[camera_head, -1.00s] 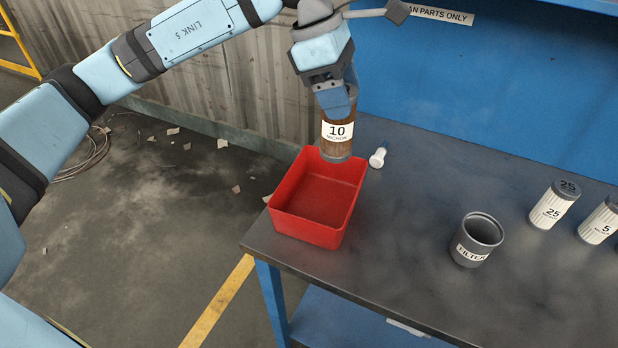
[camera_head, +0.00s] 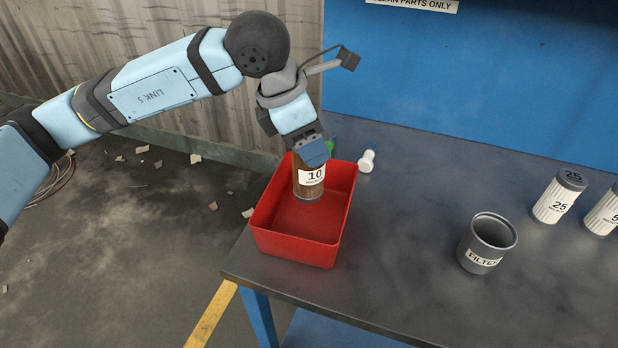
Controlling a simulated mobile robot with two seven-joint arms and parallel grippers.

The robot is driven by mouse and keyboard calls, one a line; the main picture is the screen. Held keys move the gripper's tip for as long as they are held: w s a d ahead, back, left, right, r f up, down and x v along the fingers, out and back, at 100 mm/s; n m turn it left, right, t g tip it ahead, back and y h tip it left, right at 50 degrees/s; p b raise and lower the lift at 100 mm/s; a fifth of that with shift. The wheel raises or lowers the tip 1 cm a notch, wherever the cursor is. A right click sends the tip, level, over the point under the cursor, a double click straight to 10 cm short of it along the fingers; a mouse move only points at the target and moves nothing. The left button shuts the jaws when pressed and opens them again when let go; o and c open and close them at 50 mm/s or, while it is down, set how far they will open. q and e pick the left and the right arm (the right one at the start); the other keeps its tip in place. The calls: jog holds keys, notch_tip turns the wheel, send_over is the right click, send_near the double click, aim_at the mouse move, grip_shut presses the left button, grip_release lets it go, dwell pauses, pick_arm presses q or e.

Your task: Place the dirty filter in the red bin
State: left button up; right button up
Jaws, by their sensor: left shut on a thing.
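The dirty filter (camera_head: 308,186) is a brown cylinder with a white label reading 10. My left gripper (camera_head: 312,154) is shut on its top end and holds it nearly upright. The filter's lower part is inside the red bin (camera_head: 300,250), toward the bin's back. I cannot tell whether its bottom touches the bin floor. The red bin is open-topped and stands at the table's left end. The rest of its floor looks empty. My right gripper is not in view.
The dark table (camera_head: 400,270) also bears a grey cup (camera_head: 487,243) labelled FILTER and pale filters (camera_head: 558,197) marked 25 at the right. A small white part (camera_head: 367,161) lies behind the bin, with something green (camera_head: 330,147) beside it. The middle of the table is clear.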

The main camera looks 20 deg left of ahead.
aim_at(309, 177)
pick_arm(q)
notch_tip(309, 177, down, 3)
jog(key=shift+f, duration=2.3)
jog(key=shift+f+b, duration=0.1)
jog(key=shift+b, duration=0.3)
jog(key=o, duration=0.8)
jog(key=shift+f, duration=0.15)
jog(key=o, duration=0.4)
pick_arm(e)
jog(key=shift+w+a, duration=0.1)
pick_arm(q)
jog(key=shift+r, duration=0.2)
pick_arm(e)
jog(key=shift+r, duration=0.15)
